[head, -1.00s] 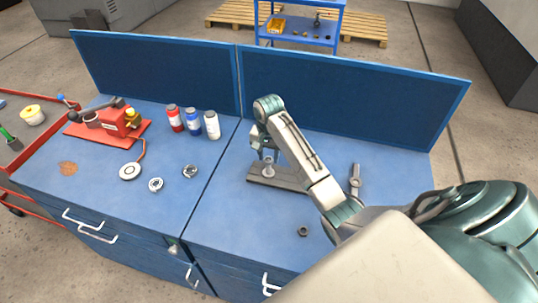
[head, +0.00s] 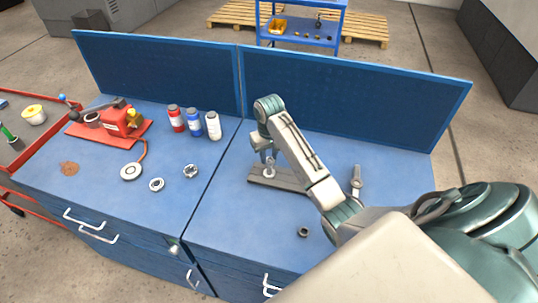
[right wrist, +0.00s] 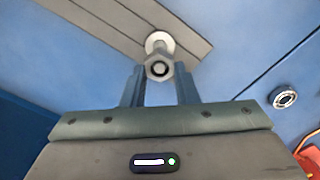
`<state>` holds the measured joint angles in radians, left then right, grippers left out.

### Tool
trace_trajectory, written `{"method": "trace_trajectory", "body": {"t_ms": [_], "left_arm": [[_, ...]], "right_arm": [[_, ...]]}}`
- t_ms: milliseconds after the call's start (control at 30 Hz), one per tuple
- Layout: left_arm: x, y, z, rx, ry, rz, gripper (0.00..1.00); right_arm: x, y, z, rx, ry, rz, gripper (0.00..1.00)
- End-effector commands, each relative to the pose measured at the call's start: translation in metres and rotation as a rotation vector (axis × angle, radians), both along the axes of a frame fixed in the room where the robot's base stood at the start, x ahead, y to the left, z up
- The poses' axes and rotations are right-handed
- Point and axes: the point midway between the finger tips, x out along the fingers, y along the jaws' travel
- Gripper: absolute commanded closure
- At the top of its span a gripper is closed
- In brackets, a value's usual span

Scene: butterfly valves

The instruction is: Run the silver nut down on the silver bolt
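The silver bolt (head: 269,172) stands upright on a dark grey bar on the right half of the bench. In the right wrist view its pale round base shows behind the silver hex nut (right wrist: 158,68), which sits around the bolt's end. My right gripper (head: 267,158) is at the top of the bolt. In the right wrist view its two fingers (right wrist: 158,75) stand apart on either side of the nut, with a narrow gap showing at each side. How far down the nut sits is hard to tell. My left gripper is out of view.
Rings (head: 156,184), cans (head: 194,122) and a red fixture (head: 118,120) are on the left half. A blue panel (head: 350,98) closes off the back.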

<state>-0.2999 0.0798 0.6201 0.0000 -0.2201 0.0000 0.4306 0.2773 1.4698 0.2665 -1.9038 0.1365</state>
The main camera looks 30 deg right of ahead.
Motion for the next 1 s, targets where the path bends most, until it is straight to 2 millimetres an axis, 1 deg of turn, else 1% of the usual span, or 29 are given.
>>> {"method": "trace_trajectory", "body": {"t_ms": [167, 267, 367, 1000], "left_arm": [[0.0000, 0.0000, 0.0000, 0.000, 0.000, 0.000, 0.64], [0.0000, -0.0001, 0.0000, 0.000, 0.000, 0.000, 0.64], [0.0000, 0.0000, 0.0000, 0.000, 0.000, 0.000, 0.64], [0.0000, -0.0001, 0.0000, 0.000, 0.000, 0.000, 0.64]], "right_arm": [[-0.0001, -0.0001, -0.0001, 0.000, 0.000, -0.001, 1.00], [-0.0002, -0.0002, -0.0001, 0.000, 0.000, -0.037, 1.00], [-0.0008, -0.0004, -0.0002, 0.000, 0.000, -0.146, 1.00], [-0.0047, -0.0004, -0.0008, 0.001, 0.004, -0.997, 1.00]]}}
